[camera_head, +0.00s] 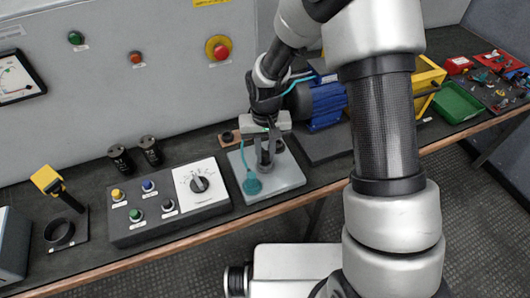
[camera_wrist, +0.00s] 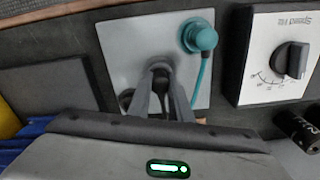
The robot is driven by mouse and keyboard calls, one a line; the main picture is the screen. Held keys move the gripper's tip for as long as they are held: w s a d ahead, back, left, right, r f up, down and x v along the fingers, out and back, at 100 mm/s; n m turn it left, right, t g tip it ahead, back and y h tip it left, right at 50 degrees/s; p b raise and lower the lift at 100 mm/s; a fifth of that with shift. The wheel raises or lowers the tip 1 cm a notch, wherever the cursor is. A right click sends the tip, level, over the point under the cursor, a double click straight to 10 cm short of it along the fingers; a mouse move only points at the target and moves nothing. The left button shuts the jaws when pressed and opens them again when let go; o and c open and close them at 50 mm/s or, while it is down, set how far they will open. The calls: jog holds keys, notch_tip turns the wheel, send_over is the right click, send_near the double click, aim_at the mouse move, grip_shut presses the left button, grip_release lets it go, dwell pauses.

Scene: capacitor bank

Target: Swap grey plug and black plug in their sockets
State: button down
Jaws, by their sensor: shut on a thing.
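My gripper (camera_head: 267,160) points down over a light grey socket plate (camera_head: 292,179), which also shows in the wrist view (camera_wrist: 119,40). In the wrist view my gripper (camera_wrist: 161,72) is shut on a dark plug (camera_wrist: 161,66) at the plate; I cannot tell if it is the grey or the black one, or how deep it sits. A dark round piece (camera_wrist: 126,98) shows beside the fingers, partly hidden; plug or empty socket is unclear. A teal plug (camera_wrist: 200,38) with a teal cable stands at another spot on the plate, also seen in the head view (camera_head: 252,185).
A control box (camera_head: 150,232) with buttons and a dial (camera_head: 199,184) stands left of the plate. Two black cylinders (camera_head: 150,150) stand behind that box. A blue motor (camera_head: 322,105) is behind right. A small brown block (camera_head: 222,141) lies close behind the plate.

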jog(key=c, duration=1.5)
grip_release()
jog(key=shift+c, duration=0.2)
jog(key=shift+r, duration=0.1)
notch_tip(320, 180, up, 17)
jog(key=p, duration=0.2)
jog(key=shift+r, duration=0.15)
jog(key=shift+p, duration=0.3)
jog(key=s+d+r+t+p, duration=0.2)
jog(key=s+r, duration=0.4)
jog(key=r, duration=0.3)
jog(key=s+d+r+m+t+p, duration=0.1)
jog(key=s+d+r+p, duration=0.4)
jog(key=r, duration=0.4)
jog(key=s+d+r+t+p, duration=0.2)
jog(key=s+d+r+p, duration=0.2)
jog(key=s+d+r, duration=0.3)
notch_tip(320, 180, up, 2)
jog(key=shift+s+d+r+m+t, duration=0.1)
jog(key=shift+s+d+m+t, duration=0.15)
jog(key=shift+s+m+t, duration=0.05)
